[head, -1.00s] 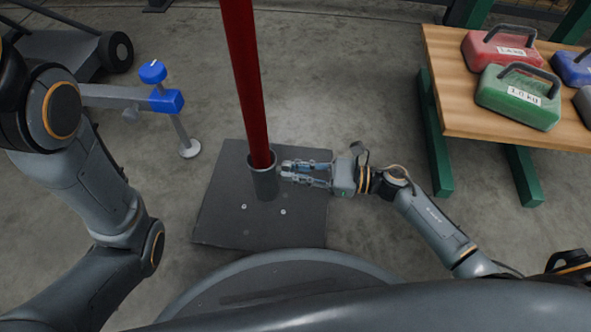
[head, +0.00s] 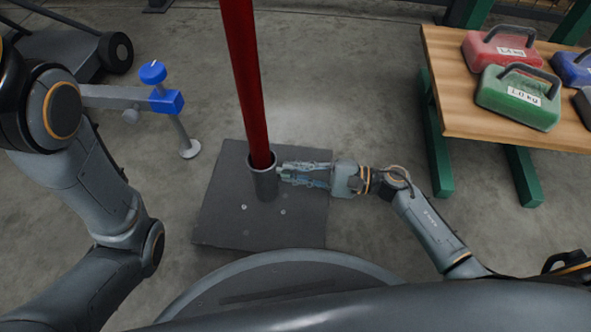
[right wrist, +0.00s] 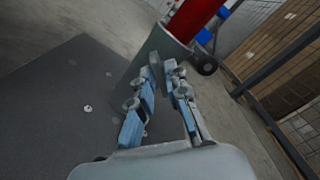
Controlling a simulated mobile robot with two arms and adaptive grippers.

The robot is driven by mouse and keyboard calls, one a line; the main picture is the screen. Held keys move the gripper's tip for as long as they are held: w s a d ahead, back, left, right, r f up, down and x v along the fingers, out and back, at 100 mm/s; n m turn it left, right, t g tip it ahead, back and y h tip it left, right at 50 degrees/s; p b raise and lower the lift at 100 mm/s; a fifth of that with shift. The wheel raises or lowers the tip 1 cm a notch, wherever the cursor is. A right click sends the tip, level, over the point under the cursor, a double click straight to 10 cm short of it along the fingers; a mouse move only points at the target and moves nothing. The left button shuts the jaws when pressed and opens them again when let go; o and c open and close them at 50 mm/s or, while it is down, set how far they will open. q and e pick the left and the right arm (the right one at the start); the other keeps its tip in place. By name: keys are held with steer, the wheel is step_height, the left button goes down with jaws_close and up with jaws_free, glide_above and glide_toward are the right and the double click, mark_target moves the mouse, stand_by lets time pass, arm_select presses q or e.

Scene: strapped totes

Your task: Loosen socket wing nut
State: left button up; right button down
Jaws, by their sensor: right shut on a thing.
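A dark red pole (head: 244,80) stands in a grey socket (head: 265,184) on a dark square base plate (head: 225,215). In the right wrist view the socket (right wrist: 147,62) is just ahead of my fingers, with the pole (right wrist: 193,18) rising from it. My right gripper (head: 281,174) is at the right side of the socket. In the right wrist view its fingertips (right wrist: 163,68) are close together on a small dark part, which looks like the wing nut (right wrist: 155,66), mostly hidden between them. My left gripper is out of view; only my left arm shows.
A wooden table (head: 470,110) with green legs stands at the right, carrying a red weight (head: 495,50), a green weight (head: 518,97) and others. A grey stand with blue parts (head: 166,102) is at the left. Bare floor lies between.

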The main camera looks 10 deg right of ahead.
steer(key=shift+n, duration=0.8)
steer(key=c, duration=1.5)
jaws_free()
steer(key=v, duration=1.2)
